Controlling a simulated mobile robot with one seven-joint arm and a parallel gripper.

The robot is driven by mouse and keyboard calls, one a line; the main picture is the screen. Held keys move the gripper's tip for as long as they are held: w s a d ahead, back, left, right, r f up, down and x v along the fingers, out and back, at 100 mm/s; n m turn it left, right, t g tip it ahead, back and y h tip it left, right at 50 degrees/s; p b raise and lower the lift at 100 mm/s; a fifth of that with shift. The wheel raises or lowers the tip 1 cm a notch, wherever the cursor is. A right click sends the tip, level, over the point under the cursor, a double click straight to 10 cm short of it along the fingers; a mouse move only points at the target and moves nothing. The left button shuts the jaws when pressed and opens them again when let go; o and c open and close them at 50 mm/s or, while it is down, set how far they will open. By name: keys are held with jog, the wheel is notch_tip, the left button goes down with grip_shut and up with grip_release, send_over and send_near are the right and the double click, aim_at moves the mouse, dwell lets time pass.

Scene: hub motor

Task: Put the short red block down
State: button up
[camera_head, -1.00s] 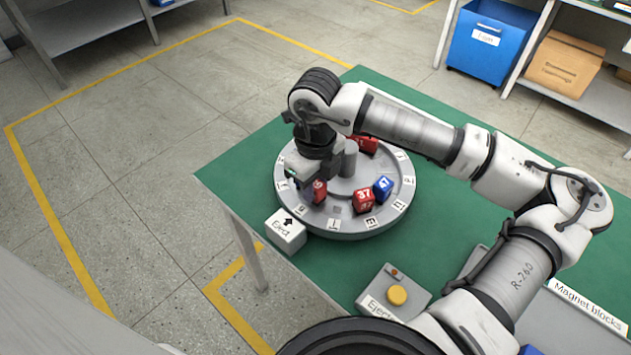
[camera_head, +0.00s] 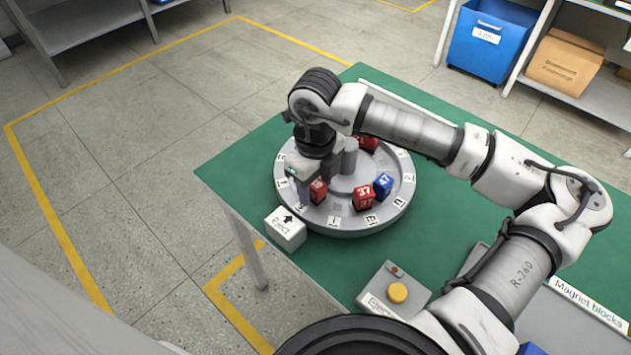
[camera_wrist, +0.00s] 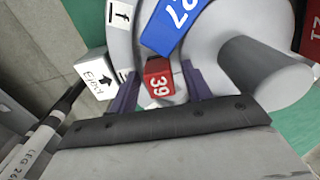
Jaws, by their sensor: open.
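The short red block (camera_wrist: 158,82), marked 39, stands on the grey round ring between my fingers in the wrist view. In the head view the red block (camera_head: 318,191) shows at the ring's front left, partly behind a finger. My gripper (camera_wrist: 160,90) is open, with one finger on each side of the block; it also shows in the head view (camera_head: 309,190), low over the ring. The grey ring (camera_head: 340,222) bears letter labels around its rim and a post near its middle. Whether the fingers touch the block is unclear.
A blue block marked 27 (camera_wrist: 175,22) is close beside the red block. Red block 37 (camera_head: 363,199) and a blue block (camera_head: 382,185) stand front right on the ring; another red block (camera_head: 368,143) is behind. A white Eject box (camera_head: 285,229) and yellow button (camera_head: 397,293) are nearby.

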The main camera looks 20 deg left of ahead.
aim_at(315, 183)
notch_tip(315, 183, up, 12)
jog(key=b, duration=0.1)
jog(key=shift+r, duration=0.15)
dwell(1.1)
